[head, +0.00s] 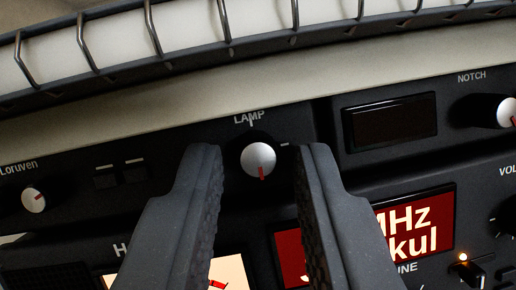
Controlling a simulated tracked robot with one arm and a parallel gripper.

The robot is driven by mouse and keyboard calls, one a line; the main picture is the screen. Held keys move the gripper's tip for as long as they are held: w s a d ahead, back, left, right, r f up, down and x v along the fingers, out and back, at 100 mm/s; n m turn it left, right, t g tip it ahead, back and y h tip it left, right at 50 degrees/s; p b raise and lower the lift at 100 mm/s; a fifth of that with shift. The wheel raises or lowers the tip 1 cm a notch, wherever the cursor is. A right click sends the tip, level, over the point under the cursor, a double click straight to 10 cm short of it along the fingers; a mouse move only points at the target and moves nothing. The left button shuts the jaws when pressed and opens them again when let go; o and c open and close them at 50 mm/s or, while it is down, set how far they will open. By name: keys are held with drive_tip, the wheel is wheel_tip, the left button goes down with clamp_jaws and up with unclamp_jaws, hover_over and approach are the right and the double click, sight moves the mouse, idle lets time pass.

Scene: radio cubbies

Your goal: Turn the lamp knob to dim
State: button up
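The lamp knob (256,157) is a black knob with a silver face, under the word LAMP on a black radio panel. Its red pointer mark points down, slightly right. A white tick stands above the knob and another to its right. My gripper (257,165) is open, with one dark finger on each side of the knob. Gaps show between the knob and both fingers in this view; how far the fingertips are from the panel is hard to tell. The fingers hide parts of the panel below.
A Loruven knob (34,199) and two small buttons (120,173) are on the left. A dark display (390,121) and the NOTCH knob (505,112) are on the right. Lit screens (425,231) lie below. A wire-railed shelf edge (190,41) runs above.

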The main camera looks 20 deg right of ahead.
drive_tip(key=shift+w, duration=0.15)
clamp_jaws()
drive_tip(key=shift+d+n+t+y, duration=0.2)
drive_tip(key=shift+n+y, duration=0.3)
drive_tip(key=shift+n, duration=0.55)
drive_tip(key=shift+d+n+t+y, duration=0.1)
drive_tip(key=shift+n+t+y, duration=0.3)
drive_tip(key=shift+n, duration=0.65)
drive_tip(key=shift+a+r+n+y, duration=0.15)
drive_tip(key=shift+n+y, duration=0.75)
drive_tip(key=shift+n, duration=0.6)
unclamp_jaws()
